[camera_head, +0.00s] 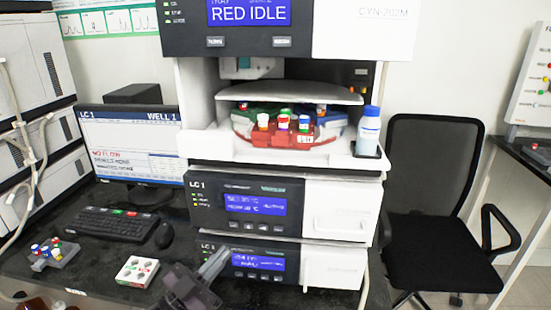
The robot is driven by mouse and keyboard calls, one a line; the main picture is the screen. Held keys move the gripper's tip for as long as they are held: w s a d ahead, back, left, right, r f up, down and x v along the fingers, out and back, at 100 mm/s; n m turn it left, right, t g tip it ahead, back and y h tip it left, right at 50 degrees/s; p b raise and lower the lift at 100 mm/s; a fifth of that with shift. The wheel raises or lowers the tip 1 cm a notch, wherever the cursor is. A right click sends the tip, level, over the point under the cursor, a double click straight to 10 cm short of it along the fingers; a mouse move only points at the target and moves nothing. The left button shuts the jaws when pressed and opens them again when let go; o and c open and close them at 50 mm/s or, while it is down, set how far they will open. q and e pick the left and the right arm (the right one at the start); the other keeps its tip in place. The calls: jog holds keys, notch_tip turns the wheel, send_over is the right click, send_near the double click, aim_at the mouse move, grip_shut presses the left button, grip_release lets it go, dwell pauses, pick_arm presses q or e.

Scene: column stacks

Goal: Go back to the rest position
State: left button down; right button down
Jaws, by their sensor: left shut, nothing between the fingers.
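My left gripper (215,262) is in the lower middle of the head view, in front of the bottom LC 1 module (318,262). Its fingers are together with nothing between them, and it points up and to the right. It partly covers the left part of that module's front. My right gripper does not show in this view.
A white vial box (137,270) and a grey rack with coloured caps (50,255) lie on the dark bench, left of my gripper. A keyboard (112,226) and monitor (130,150) stand behind. A bottle (369,132) stands on the stack's right ledge. A black chair (435,200) is at right.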

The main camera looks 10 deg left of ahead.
pick_arm(q)
notch_tip(320, 180, down, 11)
jog(key=s+a+n+g+y, duration=0.1)
jog(key=s+n+g+y, duration=0.2)
jog(key=n+g+y, duration=0.55)
jog(key=s+a+f+g+y, duration=0.1)
jog(key=s+f+g+y, duration=0.15)
jog(key=s, duration=0.55)
jog(key=s+a+f+g+y, duration=0.1)
jog(key=s+f+g+y, duration=0.2)
jog(key=s, duration=0.5)
notch_tip(320, 180, down, 30)
jog(key=s+g, duration=0.2)
jog(key=s+a+f, duration=0.2)
jog(key=s+f, duration=0.6)
jog(key=s, duration=0.1)
jog(key=s+a+f+g, duration=0.1)
jog(key=s+a+f, duration=0.1)
jog(key=s+f, duration=0.6)
jog(key=shift+s+f+m+p, duration=0.35)
jog(key=shift+s+p, duration=0.05)
jog(key=shift+s, duration=0.7)
